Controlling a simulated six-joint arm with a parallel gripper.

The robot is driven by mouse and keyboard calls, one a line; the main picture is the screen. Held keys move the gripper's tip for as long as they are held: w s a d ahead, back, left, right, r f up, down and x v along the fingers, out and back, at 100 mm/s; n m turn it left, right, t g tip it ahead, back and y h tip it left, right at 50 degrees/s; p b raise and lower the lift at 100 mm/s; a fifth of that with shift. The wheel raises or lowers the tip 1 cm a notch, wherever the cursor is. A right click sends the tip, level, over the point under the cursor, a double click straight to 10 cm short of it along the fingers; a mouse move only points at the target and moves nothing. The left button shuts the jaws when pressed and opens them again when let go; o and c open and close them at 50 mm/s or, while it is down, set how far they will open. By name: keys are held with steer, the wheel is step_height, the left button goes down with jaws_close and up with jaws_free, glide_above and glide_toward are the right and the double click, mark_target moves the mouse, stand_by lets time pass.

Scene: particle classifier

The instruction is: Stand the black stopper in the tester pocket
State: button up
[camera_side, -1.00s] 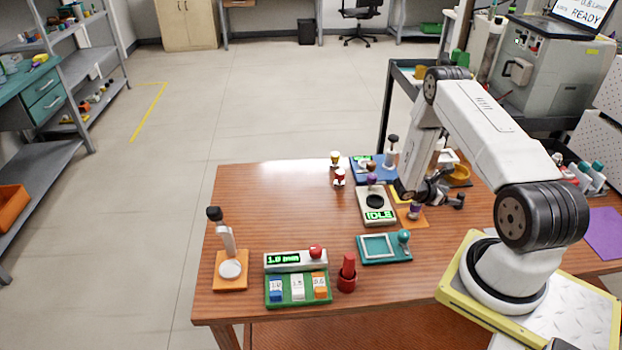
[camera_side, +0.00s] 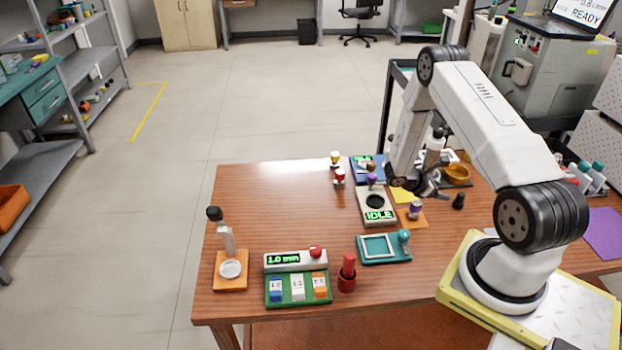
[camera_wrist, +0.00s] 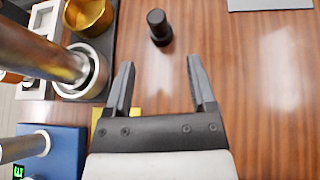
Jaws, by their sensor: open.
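The black stopper (camera_side: 458,201) stands on the bare wood table, right of the orange pad. In the wrist view the black stopper (camera_wrist: 159,27) is upright at the top, beyond the fingertips and roughly between their lines. My gripper (camera_wrist: 161,66) is open and empty, with bare table between its fingers. In the side view my gripper (camera_side: 440,188) is above the table, just left of the stopper and apart from it. A pale device (camera_side: 378,215) reads IDLE and has a round black area on top; I cannot tell whether this is the tester pocket.
A blue device (camera_side: 358,178) and a gold bowl (camera_side: 457,171) stand near the gripper. A purple-topped vial (camera_side: 415,209) stands on an orange pad. A teal tray (camera_side: 383,248) is nearer the front. The table's left middle is clear.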

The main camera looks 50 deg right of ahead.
steer(key=w+a+r+m+t+y, duration=0.2)
steer(key=a+r, duration=0.4)
steer(key=a, duration=0.6)
steer(key=w+a+r+m+t+y, duration=0.2)
steer(key=a+r+m+t+y, duration=0.2)
steer(key=a, duration=0.9)
steer(key=w+a+r+m+t+y, duration=0.2)
steer(key=a+r+m+t+y, duration=0.1)
steer(key=a+r, duration=0.7)
steer(key=a+t, duration=0.1)
steer(key=a, duration=0.1)
steer(key=shift+w+a+r, duration=0.2)
steer(key=shift+w+a, duration=0.2)
steer(key=shift+o, duration=0.5)
steer(key=shift+d, duration=0.1)
